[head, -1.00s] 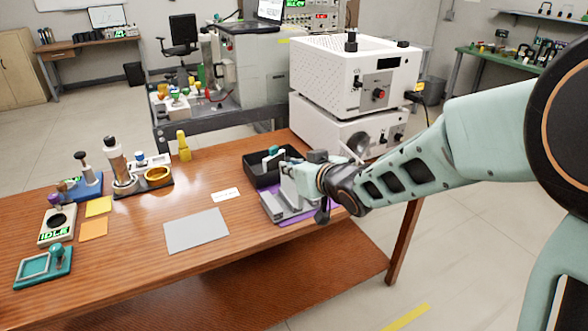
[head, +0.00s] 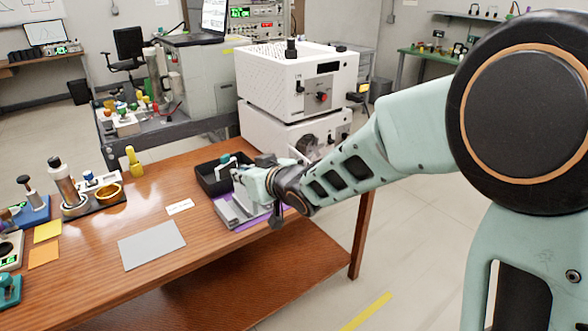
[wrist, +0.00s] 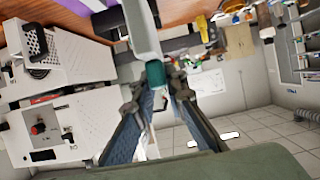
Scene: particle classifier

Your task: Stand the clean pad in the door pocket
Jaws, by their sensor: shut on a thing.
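My gripper (head: 243,175) is at the bench's right end, beside the black open box and above the grey metal fixture (head: 236,212). In the wrist view its fingers (wrist: 157,82) close around a teal grip joined to a pale block, which I take for the clean pad (wrist: 155,73). The pad's teal end (head: 225,158) also shows in the head view near the box. The fixture lies on a purple mat (head: 246,223). I cannot pick out the door pocket with certainty; my gripper and wrist cover part of this area.
The black box (head: 204,185) is close to my gripper. White stacked machines (head: 295,85) stand behind it, with a round opening low down. A grey sheet (head: 151,246) and a white label (head: 180,206) lie to the left.

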